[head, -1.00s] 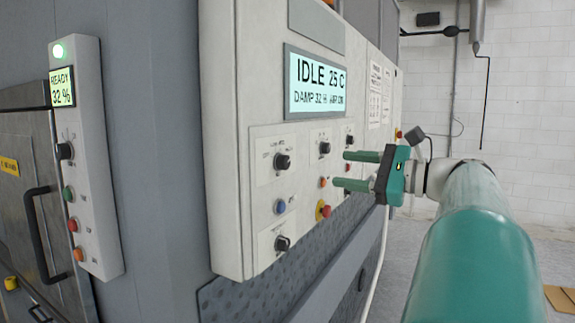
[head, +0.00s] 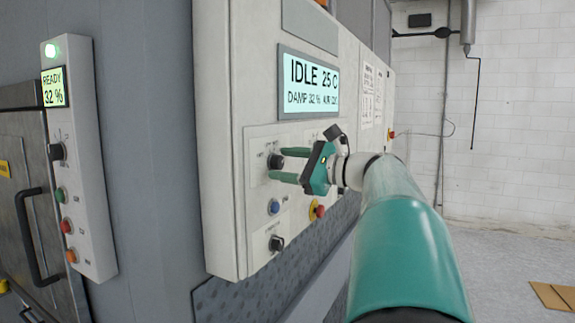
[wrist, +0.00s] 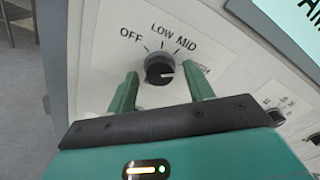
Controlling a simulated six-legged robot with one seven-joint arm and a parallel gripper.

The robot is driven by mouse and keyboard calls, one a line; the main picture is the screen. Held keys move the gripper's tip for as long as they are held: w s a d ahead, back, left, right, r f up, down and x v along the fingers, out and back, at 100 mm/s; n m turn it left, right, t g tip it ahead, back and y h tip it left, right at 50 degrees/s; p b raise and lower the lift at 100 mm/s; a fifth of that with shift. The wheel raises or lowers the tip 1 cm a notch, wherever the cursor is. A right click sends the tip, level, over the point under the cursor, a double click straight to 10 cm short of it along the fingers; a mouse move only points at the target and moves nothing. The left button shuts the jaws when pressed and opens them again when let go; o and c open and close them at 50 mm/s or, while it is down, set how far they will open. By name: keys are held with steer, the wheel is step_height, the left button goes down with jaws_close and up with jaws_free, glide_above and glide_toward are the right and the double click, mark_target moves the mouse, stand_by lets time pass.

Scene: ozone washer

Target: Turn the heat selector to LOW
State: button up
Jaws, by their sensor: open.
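The heat selector is a round black knob (wrist: 160,68) on a white panel, marked OFF, LOW and MID, with a further label partly covered by my right-hand finger. Its white pointer line points right, past MID, towards that covered label. In the head view the knob (head: 276,161) sits at the upper left of the control plate. My gripper (head: 279,165) is open, its two green fingers reaching to the knob. In the wrist view my gripper (wrist: 158,76) has one finger on each side of the knob, with gaps visible; contact cannot be told.
Below the knob are a blue button (head: 274,207), a red button on yellow (head: 318,211) and another black knob (head: 276,243). The display (head: 309,83) above reads IDLE 25 C. A side panel (head: 78,170) with buttons stands at left. Open floor lies right.

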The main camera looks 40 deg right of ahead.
steer(key=c, duration=1)
steer(key=shift+n, duration=0.3)
steer(key=n, duration=1.1)
steer(key=shift+n, duration=2.2)
